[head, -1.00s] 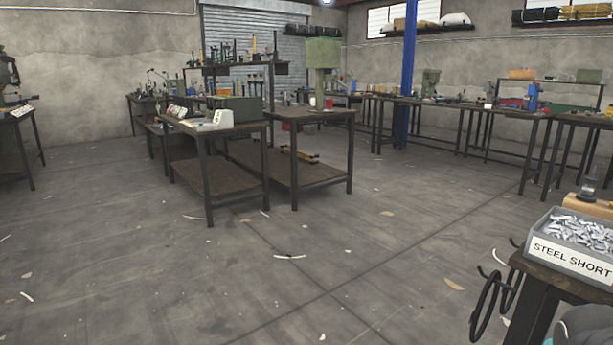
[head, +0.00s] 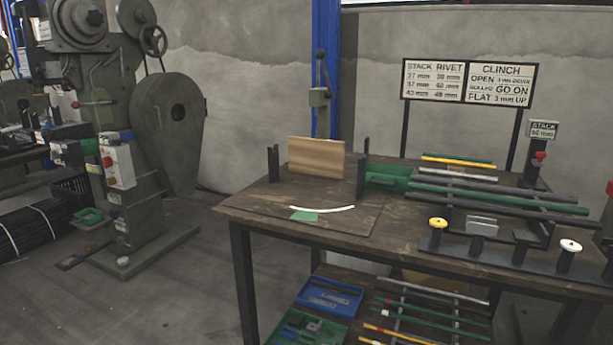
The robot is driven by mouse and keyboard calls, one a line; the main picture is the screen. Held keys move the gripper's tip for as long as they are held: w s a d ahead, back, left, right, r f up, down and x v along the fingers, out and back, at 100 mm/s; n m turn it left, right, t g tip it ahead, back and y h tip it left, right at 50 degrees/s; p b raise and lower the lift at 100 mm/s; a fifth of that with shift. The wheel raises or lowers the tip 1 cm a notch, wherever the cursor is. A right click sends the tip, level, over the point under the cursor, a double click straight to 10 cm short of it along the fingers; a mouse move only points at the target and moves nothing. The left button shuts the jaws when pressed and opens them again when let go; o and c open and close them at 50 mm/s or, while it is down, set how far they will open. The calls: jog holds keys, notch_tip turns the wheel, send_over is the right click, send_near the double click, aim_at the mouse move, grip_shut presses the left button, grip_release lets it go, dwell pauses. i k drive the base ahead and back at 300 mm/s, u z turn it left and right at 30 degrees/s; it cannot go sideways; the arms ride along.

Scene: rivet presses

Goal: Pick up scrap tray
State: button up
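No tray in the head view carries a readable scrap label, so I cannot tell which one is the scrap tray. A blue tray (head: 350,307) sits on the lower shelf of the bench, with small parts in it. A green tray (head: 277,332) with dark pieces sits just in front of it, partly cut off by the frame edge. A small green tray (head: 80,222) is low at the base of the big press at left. My gripper is not in view.
A wooden bench (head: 240,208) fills the right, carrying a rod rack (head: 490,195), a wooden board (head: 316,157) and knobbed posts. Signs (head: 468,82) stand behind. A large grey-green press (head: 170,125) stands at left. Floor (head: 185,290) between press and bench is clear.

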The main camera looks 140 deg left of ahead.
aim_at(392, 178)
jog(key=u, duration=4.1)
